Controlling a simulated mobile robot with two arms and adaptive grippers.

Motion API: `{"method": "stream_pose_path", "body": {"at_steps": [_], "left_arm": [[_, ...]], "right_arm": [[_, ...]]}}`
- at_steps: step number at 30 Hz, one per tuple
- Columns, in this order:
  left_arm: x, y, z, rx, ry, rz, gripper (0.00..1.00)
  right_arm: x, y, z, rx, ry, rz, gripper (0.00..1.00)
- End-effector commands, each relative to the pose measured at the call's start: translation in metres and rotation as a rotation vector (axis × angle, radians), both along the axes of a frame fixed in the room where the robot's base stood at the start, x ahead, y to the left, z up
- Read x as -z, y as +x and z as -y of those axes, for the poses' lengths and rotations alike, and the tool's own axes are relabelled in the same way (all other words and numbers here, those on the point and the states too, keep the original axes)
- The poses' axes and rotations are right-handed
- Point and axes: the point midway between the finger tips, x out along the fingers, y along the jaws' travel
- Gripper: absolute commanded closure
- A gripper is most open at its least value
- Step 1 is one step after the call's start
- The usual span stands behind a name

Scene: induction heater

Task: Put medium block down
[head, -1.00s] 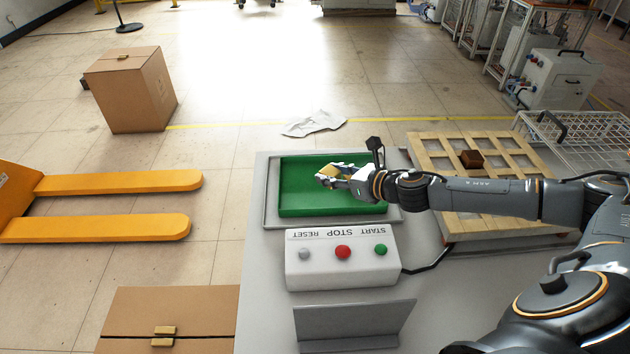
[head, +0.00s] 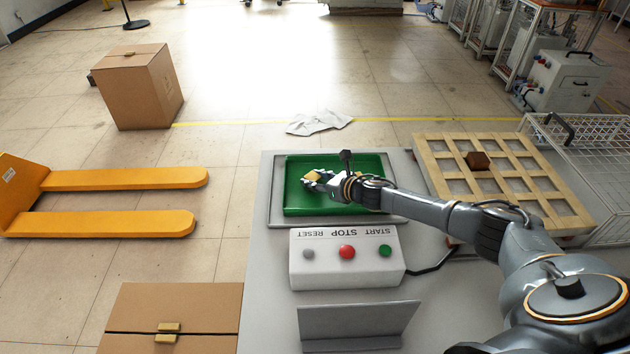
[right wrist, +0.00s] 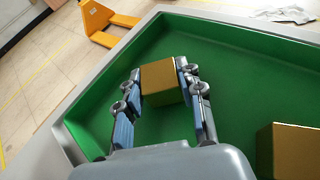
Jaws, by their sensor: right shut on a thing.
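The medium block is a gold-coloured block (right wrist: 164,83), held between the fingers of my right gripper (right wrist: 160,90) in the right wrist view. It also shows in the head view (head: 314,176), partly covered by the fingers. My right gripper (head: 318,180) is shut on it, over the left part of the green tray (head: 300,203). I cannot tell whether the block touches the tray floor. A second gold block (right wrist: 295,152) is in the tray at the lower right of the right wrist view; my arm hides it in the head view. My left gripper is not in view.
A white control box (head: 345,268) with START, STOP and RESET buttons stands in front of the tray. A wooden grid pallet (head: 445,185) with a brown block (head: 478,160) is to the right. The tray has a raised rim. Free green floor surrounds the held block.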

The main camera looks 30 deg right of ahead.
Motion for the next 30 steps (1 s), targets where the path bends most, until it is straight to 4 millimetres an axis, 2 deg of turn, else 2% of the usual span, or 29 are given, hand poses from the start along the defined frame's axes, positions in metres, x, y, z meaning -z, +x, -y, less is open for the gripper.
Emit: {"method": "stream_pose_path", "body": {"at_steps": [14,15,17,18,30], "left_arm": [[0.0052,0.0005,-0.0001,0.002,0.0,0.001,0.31],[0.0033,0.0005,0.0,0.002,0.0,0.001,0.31],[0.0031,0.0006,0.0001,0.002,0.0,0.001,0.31],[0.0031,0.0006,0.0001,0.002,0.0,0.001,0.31],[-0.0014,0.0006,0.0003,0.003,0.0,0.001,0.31]], "right_arm": [[0.008,0.0014,0.0004,0.0,0.002,0.006,1.0],[0.0077,0.0007,0.0005,0.001,0.0,0.003,0.55],[0.0076,0.0006,0.0005,0.001,0.0,0.003,0.43],[0.0076,0.0006,0.0005,0.001,0.0,0.003,0.4],[0.003,-0.002,0.0018,0.0,-0.001,0.003,0.4]]}}
